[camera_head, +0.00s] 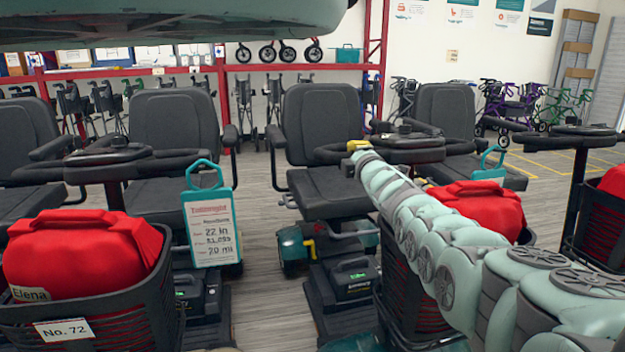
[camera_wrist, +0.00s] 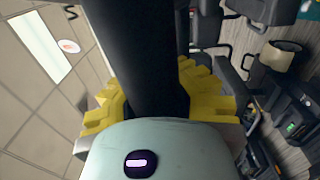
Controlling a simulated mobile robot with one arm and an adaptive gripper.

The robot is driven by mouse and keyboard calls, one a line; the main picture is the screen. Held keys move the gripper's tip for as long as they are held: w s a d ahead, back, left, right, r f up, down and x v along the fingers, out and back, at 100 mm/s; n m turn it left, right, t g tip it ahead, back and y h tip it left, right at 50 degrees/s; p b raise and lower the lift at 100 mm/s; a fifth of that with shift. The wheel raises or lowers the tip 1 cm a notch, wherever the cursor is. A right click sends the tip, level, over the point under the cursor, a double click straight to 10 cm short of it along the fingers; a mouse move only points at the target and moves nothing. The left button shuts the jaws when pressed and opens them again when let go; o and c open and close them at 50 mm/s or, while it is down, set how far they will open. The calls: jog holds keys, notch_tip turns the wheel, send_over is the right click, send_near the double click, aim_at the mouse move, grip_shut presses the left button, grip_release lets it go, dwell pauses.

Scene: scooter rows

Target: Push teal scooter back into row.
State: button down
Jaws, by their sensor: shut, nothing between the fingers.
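A scooter with teal fenders (camera_head: 292,248) stands in the middle of the head view, with a dark grey seat (camera_head: 322,130) and black deck. A black handlebar (camera_head: 410,150) shows to the right of this seat. My gripper (camera_head: 358,147), with yellow fingers, is at the handlebar's left end; whether it touches is unclear. My pale green arm reaches there from the lower right and covers part of the scooter front. In the wrist view, yellow fingers of my gripper (camera_wrist: 158,95) show on both sides of a dark bar (camera_wrist: 152,45), which hides the middle. The gripper is shut and empty.
A red bag (camera_head: 70,255) in a black basket marked No. 72 is at the lower left. Another red bag (camera_head: 475,205) sits behind my arm. A teal price tag (camera_head: 210,225) hangs left of centre. More scooters stand either side; red shelving (camera_head: 300,67) stands behind.

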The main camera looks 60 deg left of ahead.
jog(key=c, duration=0.7)
grip_release()
jog(key=shift+o, duration=0.2)
